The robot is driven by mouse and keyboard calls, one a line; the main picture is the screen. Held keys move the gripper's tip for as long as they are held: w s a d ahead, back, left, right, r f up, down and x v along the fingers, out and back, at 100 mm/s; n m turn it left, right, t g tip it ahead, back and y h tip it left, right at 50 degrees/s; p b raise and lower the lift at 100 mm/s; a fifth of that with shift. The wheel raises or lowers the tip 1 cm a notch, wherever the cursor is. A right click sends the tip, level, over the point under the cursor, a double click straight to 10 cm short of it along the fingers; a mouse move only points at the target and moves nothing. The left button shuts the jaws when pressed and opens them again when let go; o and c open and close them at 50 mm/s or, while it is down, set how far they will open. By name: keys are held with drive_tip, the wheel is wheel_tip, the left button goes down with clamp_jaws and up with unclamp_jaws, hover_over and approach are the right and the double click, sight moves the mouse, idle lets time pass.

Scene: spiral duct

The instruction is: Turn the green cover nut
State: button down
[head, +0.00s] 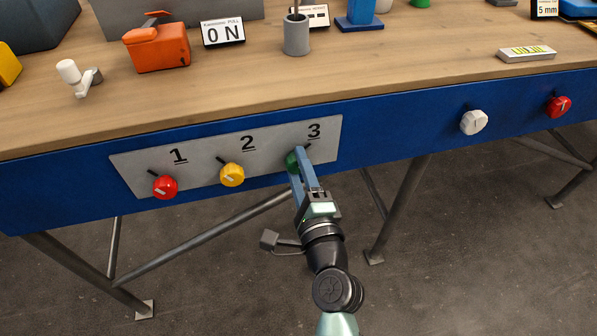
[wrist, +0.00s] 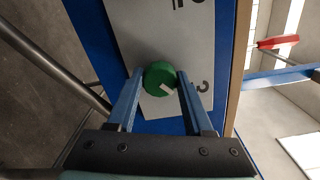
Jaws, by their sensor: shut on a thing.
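The green cover nut (head: 290,160) sits on the grey plate (head: 215,150) below the number 3, on the blue front of the bench. In the wrist view it shows as a round green knob (wrist: 156,75) with a white mark pointing to the lower right. My gripper (head: 299,157) reaches it from the front. Its two blue fingers lie on either side of the nut and are shut on it. In the head view the fingers hide part of the nut.
A red knob (head: 165,187) under 1 and a yellow knob (head: 232,175) under 2 sit to the left on the same plate. A white knob (head: 473,122) and another red knob (head: 558,106) are to the right. The wooden bench top (head: 400,70) carries several items.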

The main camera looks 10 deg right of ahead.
drive_tip(key=n+b, duration=0.4)
drive_tip(key=n, duration=0.3)
drive_tip(key=shift+f, duration=0.2)
drive_tip(key=n+b, duration=0.3)
drive_tip(key=n, duration=0.3)
drive_tip(key=shift+n+b, duration=0.4)
drive_tip(key=shift+r, duration=0.1)
drive_tip(key=shift+c, duration=1.4)
unclamp_jaws()
drive_tip(key=shift+s, duration=0.1)
drive_tip(key=s, duration=1.2)
drive_tip(key=shift+s, duration=0.4)
